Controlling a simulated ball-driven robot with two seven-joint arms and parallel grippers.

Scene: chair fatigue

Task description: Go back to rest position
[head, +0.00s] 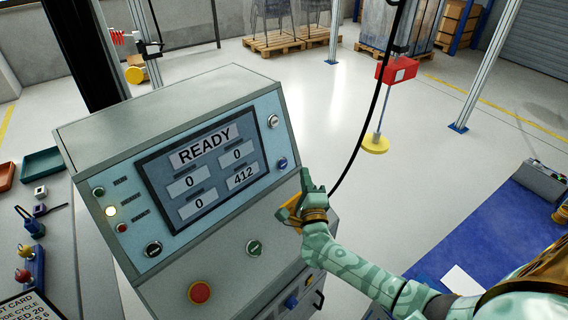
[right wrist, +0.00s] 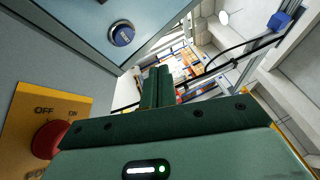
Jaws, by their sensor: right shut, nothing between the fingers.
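My right gripper (head: 308,180) is shut and empty. In the head view it points up at the right edge of the control console (head: 160,130), just right of its screen (head: 205,178), which reads READY with 0, 0, 0 and 412. I cannot tell whether it touches the console. In the right wrist view the two dark green fingers (right wrist: 157,88) are together. A blue knob (right wrist: 121,33) on the console is close to the fingers, on their left. A red knob (right wrist: 48,139) on a yellow OFF/ON plate is at lower left. My left gripper is not in view.
A red emergency button (head: 200,292) sits low on the console. A black cable (head: 365,130) hangs right of it, near a red box (head: 397,70) and yellow disc (head: 375,144). A blue mat (head: 480,235) lies at right. The floor behind is largely clear.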

